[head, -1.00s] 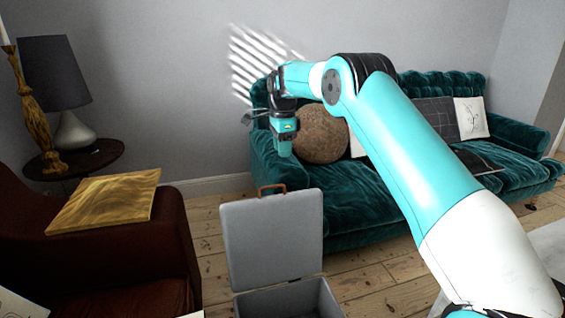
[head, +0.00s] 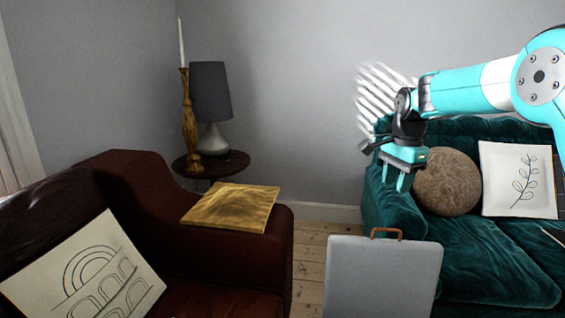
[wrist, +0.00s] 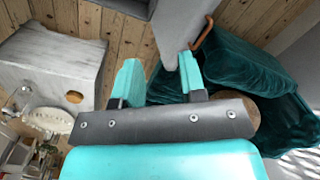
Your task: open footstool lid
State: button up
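The footstool is a grey box. Its lid (head: 383,275) stands upright, with a brown handle (head: 386,232) on its top edge. In the head view the box under the lid is below the picture. In the wrist view the lid (wrist: 168,28) shows as a narrow grey slab, with the handle (wrist: 203,33) beyond my fingers and part of the box at the top edge. My gripper (head: 402,182) hangs above the lid's handle and apart from it. In the wrist view its two fingers (wrist: 159,75) are spread with nothing held between them.
A teal sofa (head: 505,255) with a round brown cushion (head: 447,182) stands behind the lid on the right. A dark red armchair (head: 235,250) with a wooden board (head: 232,207) on its arm is on the left. A white table (wrist: 55,68) shows in the wrist view.

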jog(key=s+a+r+n+y, duration=0.1)
jog(key=s+a+r+n, duration=0.1)
jog(key=s+a+n, duration=0.45)
jog(key=s+a+r+n, duration=0.2)
jog(key=s+a+n, duration=0.1)
jog(key=s, duration=0.6)
jog(key=s+a+f+n+y, duration=0.1)
jog(key=s+a+n, duration=0.1)
jog(key=s+n, duration=0.65)
jog(key=s+a+f+n+y, duration=0.2)
jog(key=s+a+n, duration=0.1)
jog(key=s, duration=1.1)
notch_tip(320, 180, up, 13)
jog(key=p, duration=1.3)
jog(key=shift+d+r+p, duration=0.15)
jog(key=shift+d+p, duration=0.1)
jog(key=shift+p, duration=0.05)
